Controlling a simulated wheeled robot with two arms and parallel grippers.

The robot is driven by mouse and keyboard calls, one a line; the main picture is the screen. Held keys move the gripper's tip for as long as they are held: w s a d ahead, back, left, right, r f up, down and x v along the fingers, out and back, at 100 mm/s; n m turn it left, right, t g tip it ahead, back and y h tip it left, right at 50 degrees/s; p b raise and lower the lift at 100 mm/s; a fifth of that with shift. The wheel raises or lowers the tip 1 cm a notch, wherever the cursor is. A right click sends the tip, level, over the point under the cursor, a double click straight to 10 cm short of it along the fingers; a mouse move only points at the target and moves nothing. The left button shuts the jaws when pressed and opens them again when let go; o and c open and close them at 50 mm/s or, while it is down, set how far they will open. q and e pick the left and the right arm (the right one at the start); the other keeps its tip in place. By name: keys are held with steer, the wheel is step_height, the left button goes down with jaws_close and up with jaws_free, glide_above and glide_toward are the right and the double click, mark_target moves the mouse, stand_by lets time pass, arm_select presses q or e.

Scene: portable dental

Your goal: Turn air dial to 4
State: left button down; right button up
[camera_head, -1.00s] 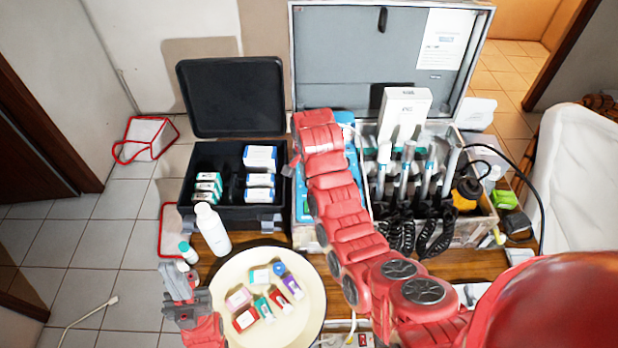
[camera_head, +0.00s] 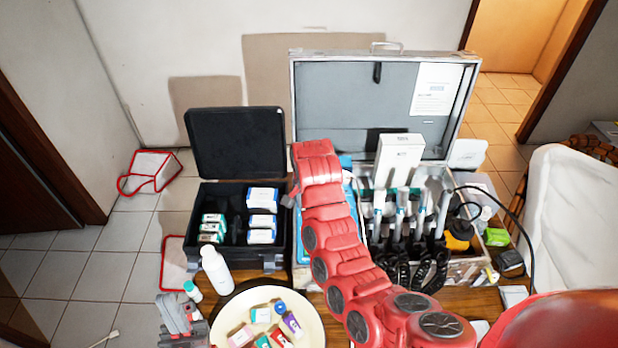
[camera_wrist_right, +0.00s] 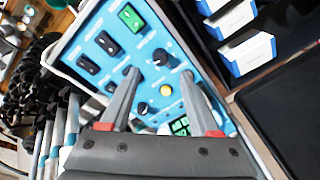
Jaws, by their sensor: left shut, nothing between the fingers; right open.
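The blue control panel (camera_wrist_right: 130,55) fills the middle of the right wrist view. It has black dials, rocker switches and a yellow button (camera_wrist_right: 165,90). An upper dial (camera_wrist_right: 161,58) lies just past my right fingertips, and a lower dial (camera_wrist_right: 143,108) shows between the fingers. The labels are too small to read, so I cannot tell which is the air dial. My right gripper (camera_wrist_right: 160,74) is open over the panel, with nothing held. In the head view my right arm hides most of the panel (camera_head: 347,163). My left gripper (camera_head: 180,308) is shut and empty at the lower left.
An open black case (camera_head: 235,262) with small boxes stands left of the panel. Handpieces and a white box (camera_head: 398,160) stand to its right. A white bottle (camera_head: 216,270) and a round tray (camera_head: 226,318) with small boxes are near my left gripper.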

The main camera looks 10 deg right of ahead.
step_height(320, 180, up, 10)
steer(key=s+p, duration=0.1)
steer(key=p, duration=0.2)
steer(key=shift+f, duration=0.2)
steer(key=shift+a, duration=0.1)
